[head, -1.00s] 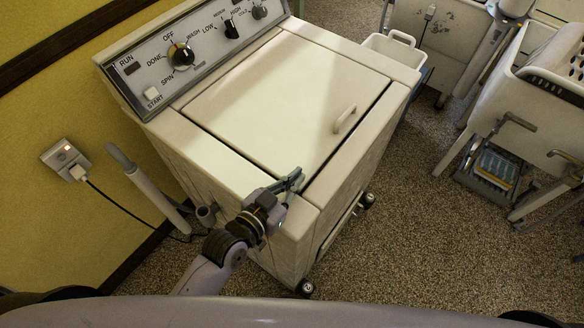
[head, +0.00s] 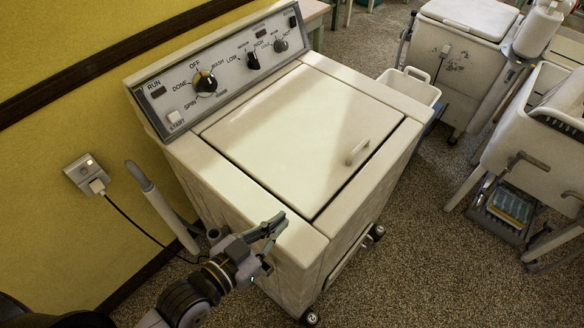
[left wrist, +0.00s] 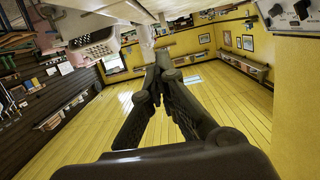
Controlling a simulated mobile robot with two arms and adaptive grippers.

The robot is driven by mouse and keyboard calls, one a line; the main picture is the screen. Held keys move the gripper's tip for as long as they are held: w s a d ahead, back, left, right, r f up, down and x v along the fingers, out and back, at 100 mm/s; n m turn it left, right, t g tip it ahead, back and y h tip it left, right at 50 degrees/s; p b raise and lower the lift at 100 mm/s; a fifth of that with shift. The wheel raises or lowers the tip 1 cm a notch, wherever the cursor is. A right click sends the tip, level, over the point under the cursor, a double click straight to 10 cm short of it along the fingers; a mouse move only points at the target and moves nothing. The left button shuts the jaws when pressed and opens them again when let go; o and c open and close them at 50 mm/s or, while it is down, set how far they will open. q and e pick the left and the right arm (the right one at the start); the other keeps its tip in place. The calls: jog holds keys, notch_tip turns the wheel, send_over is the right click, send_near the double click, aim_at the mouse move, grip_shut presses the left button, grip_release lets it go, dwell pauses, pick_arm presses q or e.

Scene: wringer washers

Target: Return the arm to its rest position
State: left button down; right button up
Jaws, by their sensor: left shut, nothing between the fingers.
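My left gripper (head: 274,226) is shut and empty in the head view, at the near left corner of a cream washing machine (head: 190,150). I cannot tell whether it touches the machine. In the left wrist view its fingers (left wrist: 161,62) meet at the tips with nothing between them. The machine's lid (head: 300,130) is closed. My right gripper is not in view.
A wall outlet (head: 88,172) with a plugged-in cord and a grey hose (head: 160,205) are left of the machine. A white bin (head: 408,88), another washer (head: 455,50) and a white tub (head: 525,140) stand to the right. Speckled floor (head: 420,250) is clear between them.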

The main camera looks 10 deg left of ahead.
pick_arm(q)
jog(key=s+a+f+n+g+y, duration=0.3)
jog(key=s+a+f+g+y, duration=0.15)
jog(key=a, duration=0.25)
jog(key=s+a+f+n+g+y, duration=0.2)
jog(key=s+a+f+g+y, duration=0.2)
jog(key=a+g, duration=0.15)
notch_tip(320, 180, down, 30)
jog(key=s+b, duration=0.3)
jog(key=s+a+f+g, duration=0.1)
jog(key=s+a+f, duration=0.1)
jog(key=s+f, duration=0.6)
jog(key=s+a+f+g+b, duration=0.1)
jog(key=s+a+f, duration=0.1)
jog(key=s+f, duration=0.6)
jog(key=shift+f, duration=0.55)
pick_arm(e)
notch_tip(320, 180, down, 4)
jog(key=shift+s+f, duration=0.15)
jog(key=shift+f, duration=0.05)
